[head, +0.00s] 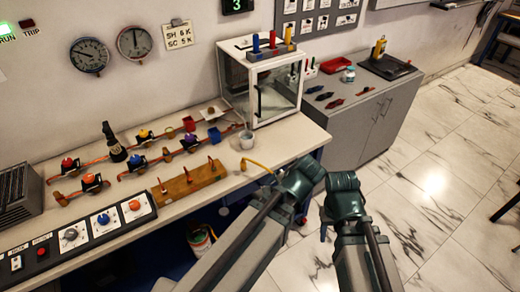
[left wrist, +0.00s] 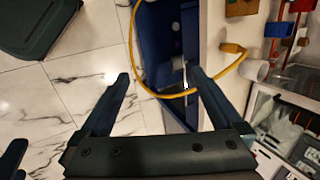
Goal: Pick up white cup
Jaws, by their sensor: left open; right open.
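The white cup (head: 246,140) stands upright on the bench in the head view, in front of the glass-sided cabinet and near the bench's front edge. In the left wrist view it seems to be the pale round shape (left wrist: 257,70) beside the yellow plug, partly cut off by other things. My left gripper (left wrist: 158,78) is open and empty, its two fingers apart over the bench's front side and the floor. In the head view my left arm hides most of that gripper. My right gripper (head: 322,230) shows only in part, to the right of the bench, away from the cup.
A yellow cable (head: 257,165) hangs over the bench edge; in the left wrist view it crosses between my fingers (left wrist: 165,95).

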